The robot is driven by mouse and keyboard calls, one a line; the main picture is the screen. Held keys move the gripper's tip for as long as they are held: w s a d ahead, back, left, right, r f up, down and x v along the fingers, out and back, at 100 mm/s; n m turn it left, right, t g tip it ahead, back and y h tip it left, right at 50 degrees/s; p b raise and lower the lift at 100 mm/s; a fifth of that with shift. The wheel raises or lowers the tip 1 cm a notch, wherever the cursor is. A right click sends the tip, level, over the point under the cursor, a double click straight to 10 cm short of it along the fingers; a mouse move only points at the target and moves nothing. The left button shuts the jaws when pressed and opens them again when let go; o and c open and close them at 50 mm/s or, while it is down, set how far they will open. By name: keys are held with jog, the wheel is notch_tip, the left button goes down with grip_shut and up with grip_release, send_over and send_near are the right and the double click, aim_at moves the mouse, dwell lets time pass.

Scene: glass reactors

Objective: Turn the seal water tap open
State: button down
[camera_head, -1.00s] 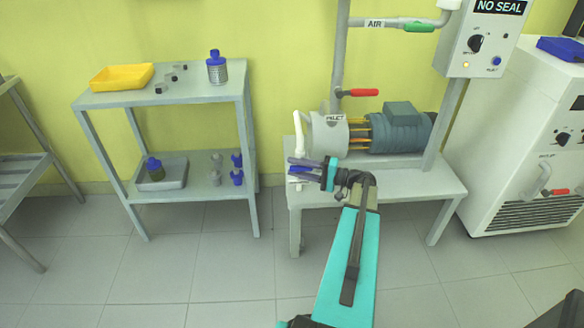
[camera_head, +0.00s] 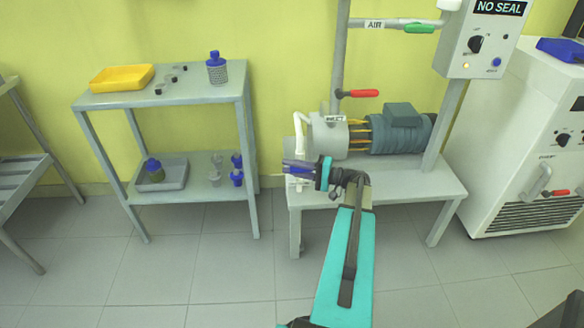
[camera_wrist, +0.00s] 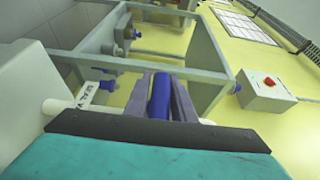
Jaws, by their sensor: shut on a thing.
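The seal water tap has a blue handle (camera_wrist: 161,98), which lies lengthwise between the two grey fingers of my gripper (camera_wrist: 163,84) in the wrist view. The fingers are shut on it. A white tag with partly readable lettering (camera_wrist: 88,95) is just left of the fingers. In the head view my gripper (camera_head: 292,167) is at the left end of the pump bench, in front of the white pipe (camera_head: 300,138). There the fingers hide most of the tap, and its exact angle is hard to tell.
The pump and motor (camera_head: 395,133) sit on the bench (camera_head: 410,178) right of my gripper. A red-handled valve (camera_head: 360,93) and a green-handled air valve (camera_head: 419,28) are above. A grey shelf (camera_head: 190,94) with bottles stands left. The floor in front is clear.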

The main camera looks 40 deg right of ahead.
jog(key=shift+h, duration=0.3)
jog(key=shift+s+d+f+n+g+h+p, duration=0.4)
jog(key=shift+f+n+g+h+p, duration=0.25)
jog(key=shift+g+h+p, duration=1.15)
jog(key=shift+s+d+f+n+g+h+p, duration=0.35)
jog(key=shift+f+n+g+h+p, duration=0.3)
jog(key=shift+g+h+p, duration=1.15)
jog(key=shift+s+d+f+n+g+h+p, duration=0.45)
jog(key=shift+n+g+h+p, duration=0.4)
jog(key=shift+g+h, duration=1)
jog(key=shift+f+g+y, duration=0.1)
jog(key=shift+g+y, duration=0.25)
jog(key=shift+g, duration=0.1)
jog(key=c, duration=1.6)
grip_release()
jog(key=shift+c, duration=0.2)
jog(key=shift+w, duration=0.1)
